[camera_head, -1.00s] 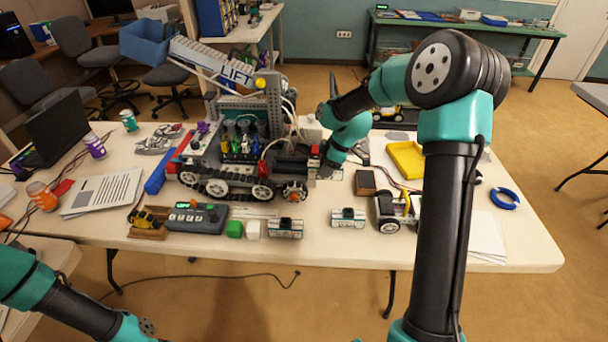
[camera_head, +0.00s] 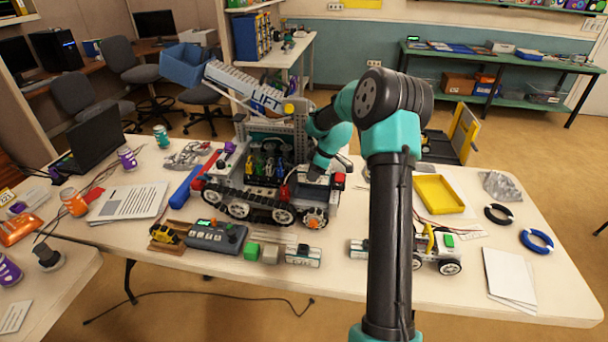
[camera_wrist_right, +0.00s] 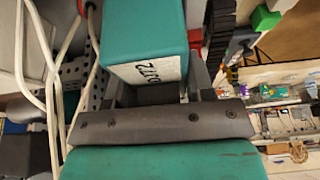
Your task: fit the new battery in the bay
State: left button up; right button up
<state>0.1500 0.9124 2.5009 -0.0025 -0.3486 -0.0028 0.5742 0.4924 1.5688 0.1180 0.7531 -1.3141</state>
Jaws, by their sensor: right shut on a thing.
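The tracked rover with the LIFT arm (camera_head: 240,200) stands on the white table, left of centre. My right gripper (camera_head: 316,175) reaches down at the rover's right end, over the dark rear deck. In the right wrist view, my right gripper (camera_wrist_right: 160,95) is shut on a teal block with a white label (camera_wrist_right: 150,45), which looks like the battery. Rover frame parts and white cables lie close to its left. In the head view the block and the bay cannot be made out behind my wrist. My left gripper is not in view.
A small wheeled cart (camera_head: 437,250) and yellow tray (camera_head: 440,194) stand right of my arm. White sheets (camera_head: 510,278) lie at the right edge.

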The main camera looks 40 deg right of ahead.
aim_at(314, 194)
jog(key=shift+f, duration=0.15)
dwell(0.3)
jog(key=shift+f, duration=1.45)
jog(key=shift+f, duration=1.25)
dwell(1.8)
jog(key=shift+s+f, duration=0.15)
jog(key=shift+f, duration=0.35)
dwell(0.5)
jog(key=o, duration=1.1)
jog(key=shift+a, duration=0.1)
jog(key=shift+c, duration=0.2)
jog(key=shift+r, duration=0.3)
jog(key=shift+o, duration=1)
jog(key=shift+r, duration=3.4)
